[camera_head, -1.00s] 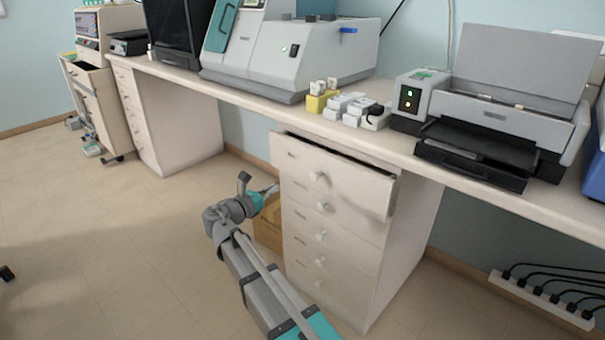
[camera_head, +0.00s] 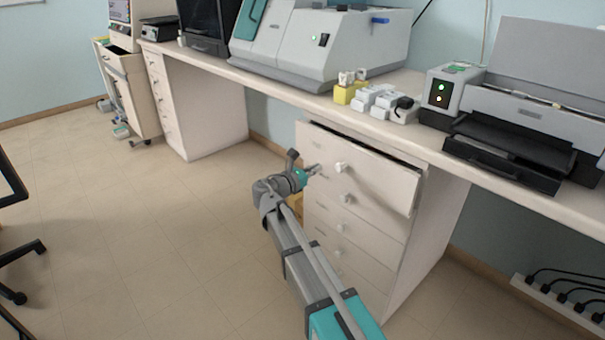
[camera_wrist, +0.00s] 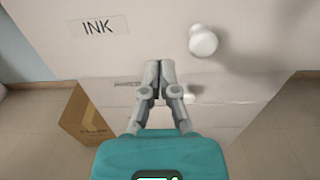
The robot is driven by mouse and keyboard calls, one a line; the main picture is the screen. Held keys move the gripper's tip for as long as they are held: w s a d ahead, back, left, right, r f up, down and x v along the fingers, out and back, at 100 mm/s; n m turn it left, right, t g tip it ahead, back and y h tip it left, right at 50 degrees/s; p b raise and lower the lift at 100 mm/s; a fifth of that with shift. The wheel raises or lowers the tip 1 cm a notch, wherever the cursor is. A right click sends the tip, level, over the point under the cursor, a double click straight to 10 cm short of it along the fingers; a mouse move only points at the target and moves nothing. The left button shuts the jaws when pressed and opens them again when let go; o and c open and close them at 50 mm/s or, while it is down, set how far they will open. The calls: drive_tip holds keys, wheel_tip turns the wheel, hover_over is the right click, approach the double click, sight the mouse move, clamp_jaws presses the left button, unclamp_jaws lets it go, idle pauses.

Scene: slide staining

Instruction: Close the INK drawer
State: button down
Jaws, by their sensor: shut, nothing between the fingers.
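The INK drawer (camera_head: 385,183) is the top drawer of the white cabinet under the bench. It stands partly pulled out, with a dark gap along its top edge. In the wrist view its pale front (camera_wrist: 150,42) fills the upper part, with the INK label (camera_wrist: 97,26) at left and a round white knob (camera_wrist: 203,41) at right. My gripper (camera_head: 315,169) is shut and empty, in front of the drawer's left part. In the wrist view my gripper (camera_wrist: 160,66) points at the front's lower part, below and left of the knob. I cannot tell whether it touches.
Closed lower drawers (camera_head: 345,235) sit beneath. A cardboard box (camera_wrist: 87,117) stands on the floor left of the cabinet. The bench (camera_head: 290,95) carries a large grey machine (camera_head: 350,45) and a printer (camera_head: 525,115). The floor at left is mostly free; a chair base (camera_head: 20,270) shows at the edge.

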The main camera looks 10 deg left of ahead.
sight(334, 158)
drive_tip(key=x, duration=0.6)
drive_tip(key=shift+w+d, duration=0.1)
drive_tip(key=shift+w, duration=0.1)
